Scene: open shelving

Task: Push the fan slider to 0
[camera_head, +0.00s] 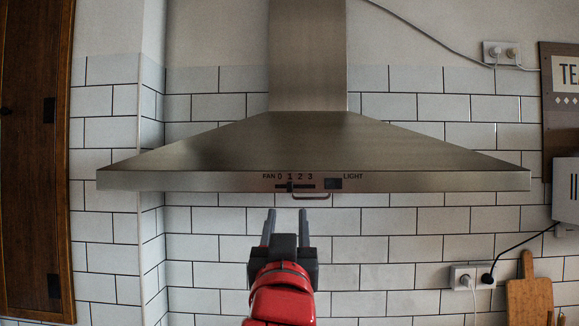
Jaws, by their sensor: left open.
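A steel range hood (200,181) spans the middle of the head view. On its front edge is the fan slider (290,187), a small dark knob in a slot below the marks 0, 1, 2 and 3. The knob stands under the 1. To its right is the dark light switch (333,184). My left gripper (286,214) is open and empty, pointing up, with its fingertips just below the hood's front edge in the picture. The knob appears above the gap between the fingers, clear of them. My right gripper is not in view.
A thin handle or rail (312,196) hangs at the hood's lower edge, right of the slider. White tiled wall lies behind. A wooden door (35,150) is at left; a cutting board (530,298) and sockets are at right.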

